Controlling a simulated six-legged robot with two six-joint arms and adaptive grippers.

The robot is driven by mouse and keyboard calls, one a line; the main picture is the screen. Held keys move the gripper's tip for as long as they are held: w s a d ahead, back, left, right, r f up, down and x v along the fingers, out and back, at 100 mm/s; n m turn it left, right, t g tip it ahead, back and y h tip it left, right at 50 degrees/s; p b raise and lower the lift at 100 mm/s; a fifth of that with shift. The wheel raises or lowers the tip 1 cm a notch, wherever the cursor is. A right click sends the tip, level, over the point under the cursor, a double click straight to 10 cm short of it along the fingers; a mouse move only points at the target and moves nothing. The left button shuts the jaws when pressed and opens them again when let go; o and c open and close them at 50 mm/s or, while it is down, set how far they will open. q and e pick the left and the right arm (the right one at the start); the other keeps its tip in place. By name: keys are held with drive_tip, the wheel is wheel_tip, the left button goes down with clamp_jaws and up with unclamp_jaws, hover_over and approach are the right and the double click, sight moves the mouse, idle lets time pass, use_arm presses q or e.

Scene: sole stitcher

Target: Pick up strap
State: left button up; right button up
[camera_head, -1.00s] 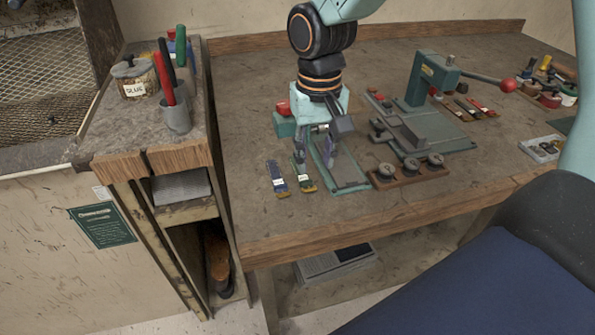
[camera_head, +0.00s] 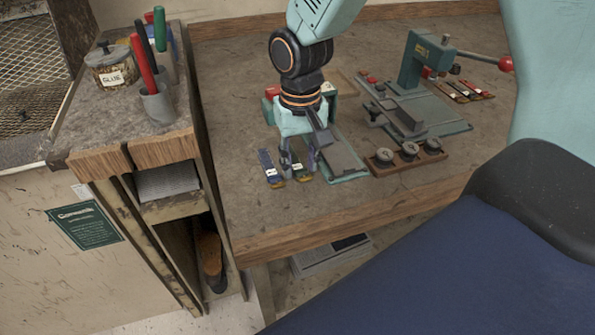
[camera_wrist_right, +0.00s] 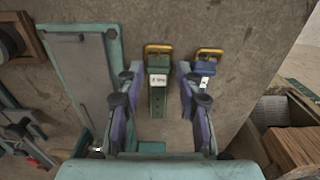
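A green strap (camera_head: 298,172) with a white label lies on the bench; it also shows in the right wrist view (camera_wrist_right: 158,98), with a yellow buckle. A blue strap (camera_head: 266,165) lies beside it on the left, and in the right wrist view (camera_wrist_right: 207,68) it is on the right. My right gripper (camera_head: 299,164) points down over the green strap. In the wrist view its open fingers (camera_wrist_right: 156,78) stand on both sides of the green strap, with gaps to it. The right-hand finger is between the two straps. My left gripper is not in view.
A teal-edged plate (camera_head: 337,158) lies close beside the gripper. A press (camera_head: 415,75) and a wooden holder with dark round pieces (camera_head: 409,156) stand to the right. A glue jar (camera_head: 110,70) and a tool cup (camera_head: 158,105) are on the left shelf. The bench front is clear.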

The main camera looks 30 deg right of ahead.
drive_tip(key=shift+f, duration=0.3)
drive_tip(key=shift+s+d, duration=0.15)
drive_tip(key=shift+s, duration=0.1)
drive_tip(key=shift+w, duration=0.15)
drive_tip(key=c, duration=0.3)
clamp_jaws()
